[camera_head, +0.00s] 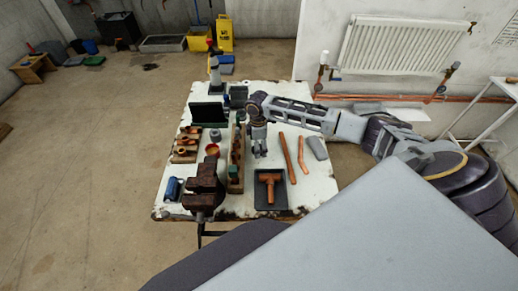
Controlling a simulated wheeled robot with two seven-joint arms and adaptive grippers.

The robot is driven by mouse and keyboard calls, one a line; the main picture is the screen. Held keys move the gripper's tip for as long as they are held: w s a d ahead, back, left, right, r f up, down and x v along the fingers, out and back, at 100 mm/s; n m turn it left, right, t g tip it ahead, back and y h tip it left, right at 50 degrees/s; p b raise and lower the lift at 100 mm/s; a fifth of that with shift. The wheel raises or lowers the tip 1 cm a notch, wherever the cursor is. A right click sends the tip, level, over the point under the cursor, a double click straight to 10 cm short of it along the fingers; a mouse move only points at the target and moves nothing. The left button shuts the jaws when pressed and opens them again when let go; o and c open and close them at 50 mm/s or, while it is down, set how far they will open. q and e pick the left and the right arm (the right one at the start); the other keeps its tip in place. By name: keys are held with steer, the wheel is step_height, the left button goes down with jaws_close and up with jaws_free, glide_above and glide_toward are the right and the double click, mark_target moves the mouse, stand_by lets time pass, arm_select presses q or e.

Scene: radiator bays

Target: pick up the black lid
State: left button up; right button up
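A dark flat rectangular piece (208,113) stands or leans at the back left of the worn white table (318,183); it may be the black lid, but I cannot tell for sure. My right arm reaches in from the right across the back of the table. My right gripper (259,150) points down over the middle of the table, right of the dark piece and apart from it. Its fingers are too small to tell open from shut, and I see nothing clearly held. My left gripper is out of view.
A black tray (260,204) holds a copper tee. Copper pipes (288,157) and a grey block (317,148) lie right of it. A rusty vise (205,188) stands front left, near wooden racks of fittings (186,145). A radiator (392,45) hangs behind.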

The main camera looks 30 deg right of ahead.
steer(key=shift+f, duration=0.45)
steer(key=c, duration=0.8)
